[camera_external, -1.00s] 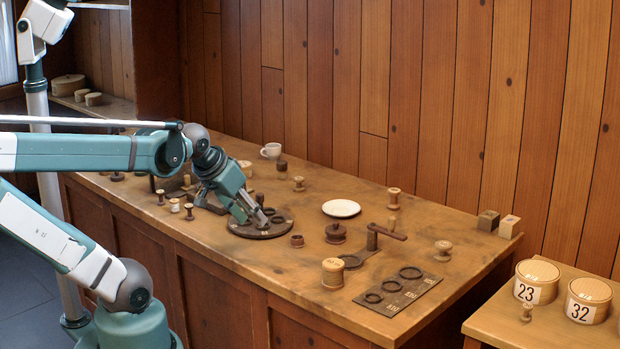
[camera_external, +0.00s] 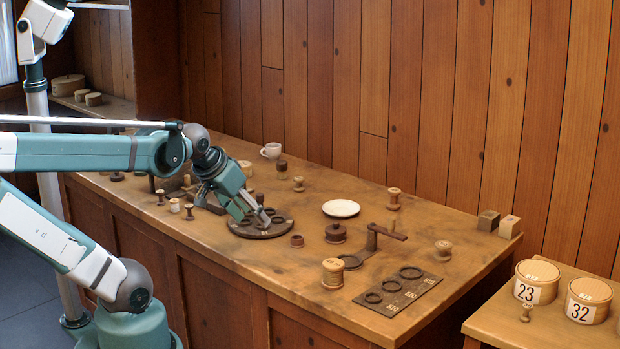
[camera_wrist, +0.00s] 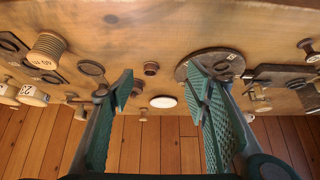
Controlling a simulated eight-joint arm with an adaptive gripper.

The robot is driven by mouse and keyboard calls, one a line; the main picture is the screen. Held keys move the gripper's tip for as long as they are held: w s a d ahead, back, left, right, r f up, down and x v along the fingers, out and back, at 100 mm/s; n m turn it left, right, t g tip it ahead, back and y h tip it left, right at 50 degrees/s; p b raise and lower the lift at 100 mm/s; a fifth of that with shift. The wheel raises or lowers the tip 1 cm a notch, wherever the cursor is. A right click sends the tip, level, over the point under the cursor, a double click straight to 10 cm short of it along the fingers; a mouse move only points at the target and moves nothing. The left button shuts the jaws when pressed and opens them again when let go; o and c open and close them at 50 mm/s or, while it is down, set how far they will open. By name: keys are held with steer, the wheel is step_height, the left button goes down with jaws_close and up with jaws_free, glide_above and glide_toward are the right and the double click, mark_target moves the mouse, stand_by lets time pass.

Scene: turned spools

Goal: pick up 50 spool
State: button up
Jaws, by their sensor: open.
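In the external view, the pale spool (camera_external: 332,273) stands upright near the counter's front edge, left of a dark board with rings. My gripper (camera_external: 265,217) is above the dark round plate, well to the left of that spool. In the wrist view my gripper (camera_wrist: 161,82) has its two green fingers wide apart, with nothing held between them. The spool is outside the fingers, to their left.
A bracket with a wooden handle (camera_external: 386,232) stands behind the spool. The ring board (camera_external: 420,288) is to its right. A white saucer (camera_external: 341,208) is farther back.

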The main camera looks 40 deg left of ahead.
steer(key=shift+r, duration=0.1)
steer(key=w+d+r+m+g+p, duration=0.2)
steer(key=w+d+r+m+p, duration=0.35)
steer(key=w, duration=0.45)
steer(key=m+g+p, duration=0.5)
steer(key=m+p, duration=0.4)
steer(key=p, duration=0.6)
glide_above(445, 245)
steer(key=f, duration=0.4)
steer(key=a+f, duration=0.1)
steer(key=f, duration=0.2)
steer(key=shift+d+f+m, duration=0.25)
steer(key=shift+d+m, duration=0.1)
steer(key=shift+d, duration=0.05)
steer(key=shift+f, duration=0.1)
